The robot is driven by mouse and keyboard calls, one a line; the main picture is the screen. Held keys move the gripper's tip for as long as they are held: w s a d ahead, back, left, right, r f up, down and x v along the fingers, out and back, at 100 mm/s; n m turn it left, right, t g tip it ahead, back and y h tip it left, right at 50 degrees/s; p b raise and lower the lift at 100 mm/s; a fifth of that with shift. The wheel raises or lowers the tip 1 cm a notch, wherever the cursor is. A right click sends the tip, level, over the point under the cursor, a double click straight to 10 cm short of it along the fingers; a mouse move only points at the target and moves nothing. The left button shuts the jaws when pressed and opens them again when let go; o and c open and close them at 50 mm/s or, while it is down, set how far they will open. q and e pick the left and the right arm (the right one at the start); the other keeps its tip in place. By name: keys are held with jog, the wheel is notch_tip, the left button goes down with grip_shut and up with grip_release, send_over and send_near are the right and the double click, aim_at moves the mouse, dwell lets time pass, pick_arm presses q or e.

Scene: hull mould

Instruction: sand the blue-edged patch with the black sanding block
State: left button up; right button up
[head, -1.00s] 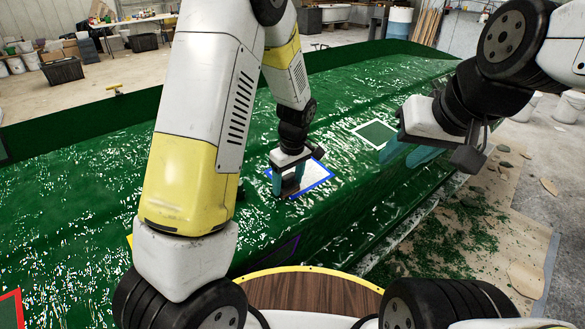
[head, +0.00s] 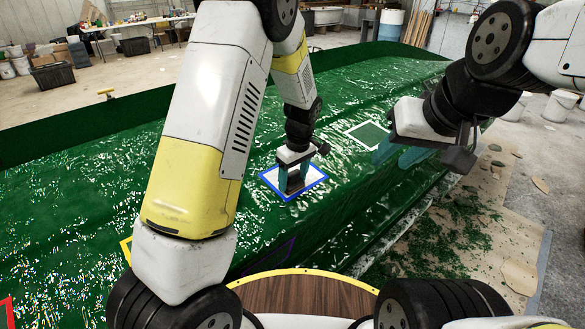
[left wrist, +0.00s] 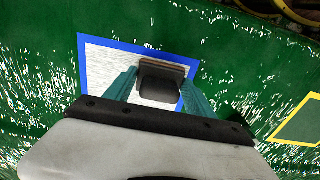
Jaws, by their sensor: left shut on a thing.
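The blue-edged patch (head: 270,178) lies on the green hull surface, with a pale, whitish inside; it also shows in the left wrist view (left wrist: 108,62). My left gripper (head: 293,182) is shut on the black sanding block (left wrist: 160,82), which has a brownish base. The block is over the patch, towards its right side in the left wrist view, and appears to rest on it; contact is hard to confirm. My right gripper (head: 395,156) hangs over the hull's right side, near the white-edged patch, its teal fingers apart with nothing visible between them.
A white-edged patch (head: 368,134) lies to the right. Purple, yellow and red edges of other patches show lower left, partly hidden by my left arm. A round wooden top with a yellow rim (head: 310,292) is at the front. Green scraps litter the floor at right.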

aim_at(267, 181)
pick_arm(q)
jog(key=shift+w+d, duration=4.15)
jog(key=shift+w+a+r, duration=0.2)
jog(key=shift+w+a, duration=0.95)
jog(key=shift+s+a, duration=5.7)
jog(key=shift+s, duration=0.05)
jog(key=shift+w+a+r, duration=0.2)
jog(key=shift+w+a, duration=0.85)
jog(key=shift+a, duration=0.15)
jog(key=shift+w+d, duration=5.8)
jog(key=shift+d, duration=0.05)
